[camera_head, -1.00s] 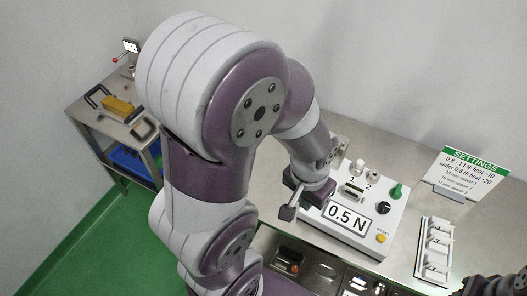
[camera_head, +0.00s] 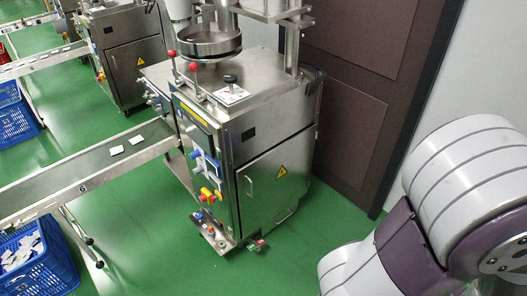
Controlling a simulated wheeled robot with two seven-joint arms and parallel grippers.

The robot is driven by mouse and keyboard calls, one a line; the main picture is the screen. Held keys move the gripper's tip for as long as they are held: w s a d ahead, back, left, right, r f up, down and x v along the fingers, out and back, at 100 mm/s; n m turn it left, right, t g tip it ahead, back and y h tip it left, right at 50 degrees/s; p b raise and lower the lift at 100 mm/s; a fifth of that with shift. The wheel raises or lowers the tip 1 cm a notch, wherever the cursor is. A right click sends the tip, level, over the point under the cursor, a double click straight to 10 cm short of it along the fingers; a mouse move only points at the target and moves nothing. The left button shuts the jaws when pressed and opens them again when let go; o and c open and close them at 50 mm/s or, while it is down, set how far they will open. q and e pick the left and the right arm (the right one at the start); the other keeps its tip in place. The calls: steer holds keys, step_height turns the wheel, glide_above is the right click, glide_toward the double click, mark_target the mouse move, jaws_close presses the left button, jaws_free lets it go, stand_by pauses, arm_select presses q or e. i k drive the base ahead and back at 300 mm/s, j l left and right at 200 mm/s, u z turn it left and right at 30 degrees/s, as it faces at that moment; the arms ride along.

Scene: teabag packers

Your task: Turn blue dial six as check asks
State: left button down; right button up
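A steel packing machine (camera_head: 262,165) stands in the middle of the head view. Its front panel carries small blue parts (camera_head: 197,154), with red and yellow buttons (camera_head: 208,193) below them. One of the blue parts may be the dial; its shape and setting are too small to tell. A conveyor (camera_head: 60,195) with a small mark like a 6 on its side runs from the left up to this machine. Neither of my grippers is in view; only links of one of my arms show at the lower right.
Red-knobbed levers (camera_head: 193,69) and a round steel pan (camera_head: 208,42) are on top of the machine. A blue crate (camera_head: 62,262) of white packets stands lower left. Another machine (camera_head: 128,60) stands behind. Green floor (camera_head: 150,250) is clear before the machine; a brown door (camera_head: 350,100) is behind.

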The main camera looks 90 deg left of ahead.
mark_target(193, 156)
steer(key=u, duration=3.45)
steer(key=z, duration=5.95)
steer(key=u, duration=6)
